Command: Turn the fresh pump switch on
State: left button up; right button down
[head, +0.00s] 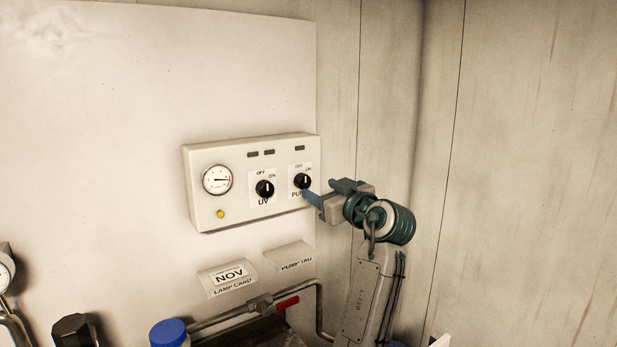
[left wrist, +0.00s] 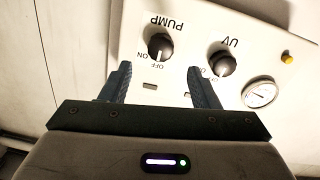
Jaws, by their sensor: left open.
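The black rotary switch labelled PUMP (head: 302,181) is on the right of a cream wall panel (head: 205,160). Its white mark points up, about toward OFF, with ON to the right. In the upside-down left wrist view the PUMP switch (left wrist: 160,46) lies ahead between my fingers, its mark toward OFF. My left gripper (head: 320,189) is open just right of and below this switch in the head view. In the left wrist view the gripper (left wrist: 158,70) shows empty fingers spread apart; contact with the switch cannot be told. My right gripper is out of view.
A similar UV switch (head: 265,189) sits left of PUMP, beyond it a round gauge (head: 217,180) and yellow button (head: 220,214). Label cards (head: 228,279) hang below the panel. Lower down are a pipe with a red-handled valve (head: 287,302) and a blue cap (head: 168,332).

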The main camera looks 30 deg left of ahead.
aim_at(305, 182)
pick_arm(q)
jog(key=p+x, duration=0.2)
jog(key=x, duration=0.4)
jog(key=shift+a+f, duration=0.15)
jog(key=c, duration=1)
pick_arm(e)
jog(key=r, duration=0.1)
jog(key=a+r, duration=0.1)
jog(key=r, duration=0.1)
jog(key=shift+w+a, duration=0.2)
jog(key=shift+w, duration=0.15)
